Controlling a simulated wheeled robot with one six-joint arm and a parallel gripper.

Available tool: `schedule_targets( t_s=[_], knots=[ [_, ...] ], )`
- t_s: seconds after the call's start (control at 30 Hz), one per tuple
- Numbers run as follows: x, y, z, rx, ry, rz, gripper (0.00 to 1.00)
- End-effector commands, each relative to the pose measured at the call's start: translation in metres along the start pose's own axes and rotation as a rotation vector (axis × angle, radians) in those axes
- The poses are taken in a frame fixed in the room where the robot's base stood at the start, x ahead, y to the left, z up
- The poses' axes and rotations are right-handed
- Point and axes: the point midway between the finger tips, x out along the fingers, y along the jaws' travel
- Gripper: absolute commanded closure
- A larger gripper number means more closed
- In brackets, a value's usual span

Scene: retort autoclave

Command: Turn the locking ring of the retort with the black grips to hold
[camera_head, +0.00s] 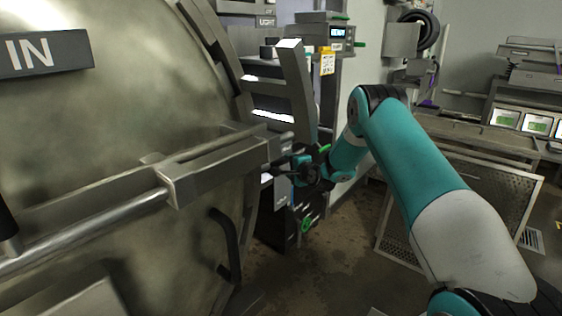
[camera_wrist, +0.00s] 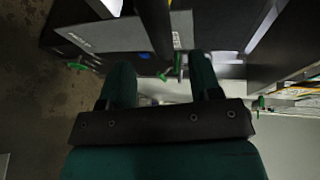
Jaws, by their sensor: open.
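The retort's large round metal door (camera_head: 120,110) fills the left of the head view. A curved grey rim (camera_head: 212,45), seemingly the locking ring, runs around its right edge. A black curved grip (camera_head: 228,245) is low on the right of the door, and a dark grip end (camera_head: 8,232) shows at the left edge. My gripper (camera_head: 290,168) is near the door's right edge, right of and above the black curved grip, apart from it. In the wrist view my gripper (camera_wrist: 162,80) has its fingers apart. A dark bar (camera_wrist: 155,28) lies just beyond them; I cannot tell which part it is.
A horizontal metal bar with a block (camera_head: 215,168) crosses the door beside my gripper. A grey upright piece (camera_head: 298,88) stands above it. A control cabinet (camera_head: 322,40) and green valve handles (camera_head: 306,225) are behind. A perforated metal cabinet (camera_head: 450,215) stands at right; open floor lies between.

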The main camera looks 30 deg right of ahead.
Motion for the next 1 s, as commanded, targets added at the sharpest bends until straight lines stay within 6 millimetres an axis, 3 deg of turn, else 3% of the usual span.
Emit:
schedule_targets(
  t_s=[0.2, 0.4, 0.6, 0.9, 1.0],
  knots=[
    [0.042, 0.001, 0.001, -0.002, -0.003, -0.001, 0.42],
    [0.068, 0.001, 0.001, -0.001, -0.002, 0.001, 0.42],
    [0.079, 0.0, 0.001, -0.002, -0.001, 0.001, 0.42],
    [0.08, 0.0, 0.001, -0.001, -0.001, 0.002, 0.42],
    [0.08, 0.0, 0.001, -0.001, -0.001, 0.002, 0.63]
  ],
)
